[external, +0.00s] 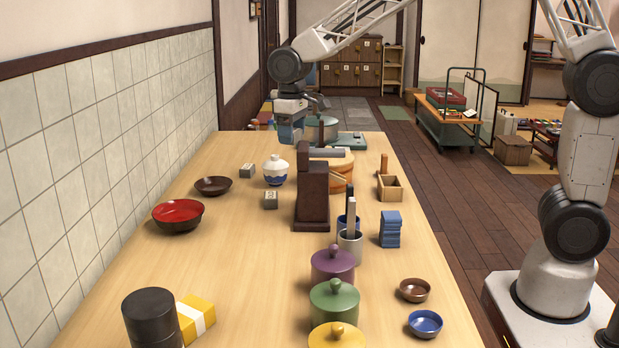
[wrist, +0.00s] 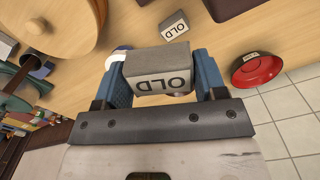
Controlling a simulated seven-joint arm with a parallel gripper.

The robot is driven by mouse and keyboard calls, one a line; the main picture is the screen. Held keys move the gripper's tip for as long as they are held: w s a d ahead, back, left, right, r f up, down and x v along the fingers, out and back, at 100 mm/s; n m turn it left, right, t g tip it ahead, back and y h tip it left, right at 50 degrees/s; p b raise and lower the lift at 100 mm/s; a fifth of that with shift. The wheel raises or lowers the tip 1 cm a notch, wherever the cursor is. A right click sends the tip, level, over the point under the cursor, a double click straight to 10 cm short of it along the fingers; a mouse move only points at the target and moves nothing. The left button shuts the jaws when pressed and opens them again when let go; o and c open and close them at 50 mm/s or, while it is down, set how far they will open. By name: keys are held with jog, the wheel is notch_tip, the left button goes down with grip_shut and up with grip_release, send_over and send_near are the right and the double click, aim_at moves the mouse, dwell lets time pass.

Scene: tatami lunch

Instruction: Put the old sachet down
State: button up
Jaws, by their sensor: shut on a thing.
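My gripper (external: 290,132) is over the far part of the table in the external view. In the wrist view its two blue fingers (wrist: 163,85) are shut on a grey block-shaped sachet (wrist: 162,72) marked OLD. The held sachet cannot be made out in the external view. A second sachet (wrist: 174,25) marked OLD lies on the table beyond the fingers in the wrist view. Two small grey sachets, one farther (external: 247,170) and one nearer (external: 271,200), lie on the table in the external view.
A white-and-blue lidded bowl (external: 275,172), a brown dish (external: 213,186) and a red bowl (external: 178,216) stand at the left. A dark wooden stand (external: 312,195) and lidded pots (external: 334,300) line the middle. The table's (external: 235,265) left-centre is clear.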

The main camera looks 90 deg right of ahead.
jog(key=w+a+f+n, duration=0.1)
jog(key=w+a, duration=0.2)
jog(key=w, duration=0.4)
jog(key=w+a+n, duration=0.1)
jog(key=w+a, duration=0.1)
jog(key=w, duration=0.6)
jog(key=n, duration=0.2)
send_over(178, 208)
jog(key=s+a, duration=0.2)
jog(key=a, duration=0.4)
jog(key=f, duration=0.3)
jog(key=shift+d+f, duration=0.25)
jog(key=shift+f, duration=0.1)
jog(key=shift+f, duration=0.15)
jog(key=shift+f, duration=5.3)
jog(key=o, duration=1)
